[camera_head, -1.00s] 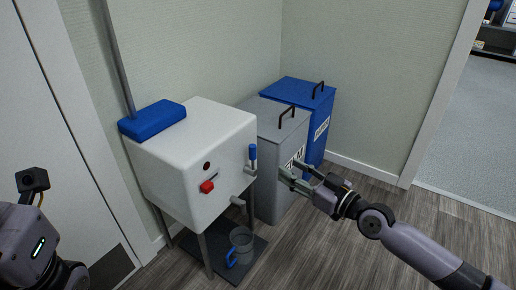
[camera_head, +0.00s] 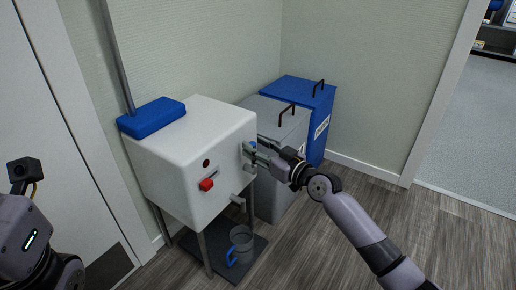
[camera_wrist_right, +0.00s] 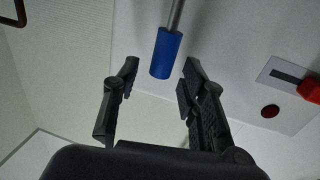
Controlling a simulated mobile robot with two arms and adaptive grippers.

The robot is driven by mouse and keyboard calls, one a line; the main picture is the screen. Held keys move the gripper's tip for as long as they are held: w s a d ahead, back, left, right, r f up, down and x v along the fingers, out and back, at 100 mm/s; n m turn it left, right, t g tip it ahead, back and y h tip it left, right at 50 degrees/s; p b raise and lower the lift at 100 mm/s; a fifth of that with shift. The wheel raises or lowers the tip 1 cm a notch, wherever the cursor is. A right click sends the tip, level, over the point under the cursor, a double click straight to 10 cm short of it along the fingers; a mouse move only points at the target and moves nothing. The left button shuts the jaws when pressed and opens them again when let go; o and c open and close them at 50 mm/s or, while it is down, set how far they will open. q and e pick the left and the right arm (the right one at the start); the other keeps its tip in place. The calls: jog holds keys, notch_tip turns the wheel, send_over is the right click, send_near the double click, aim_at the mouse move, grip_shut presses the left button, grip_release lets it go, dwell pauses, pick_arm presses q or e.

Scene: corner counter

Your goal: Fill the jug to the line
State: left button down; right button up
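The jug (camera_head: 241,238), clear with a blue handle, stands on the dark mat below the white dispenser (camera_head: 190,150). It is under or near the grey spout (camera_head: 238,199); its fill line and contents are too small to make out. A lever with a blue grip (camera_wrist_right: 166,53) shows in the right wrist view, just beyond and between the fingertips of my right gripper (camera_wrist_right: 152,85). The gripper is open. In the head view the right gripper (camera_head: 254,151) is at the dispenser's right side and mostly hides the lever. My left gripper is out of view.
A red knob (camera_head: 206,185) is on the dispenser front, and a blue block (camera_head: 152,117) lies on its top. A grey bin (camera_head: 268,200) and a blue bin (camera_head: 318,108) stand behind my right gripper. Floor at the right is clear.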

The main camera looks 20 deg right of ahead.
jog(key=shift+c, duration=0.5)
grip_shut()
jog(key=shift+d, duration=0.1)
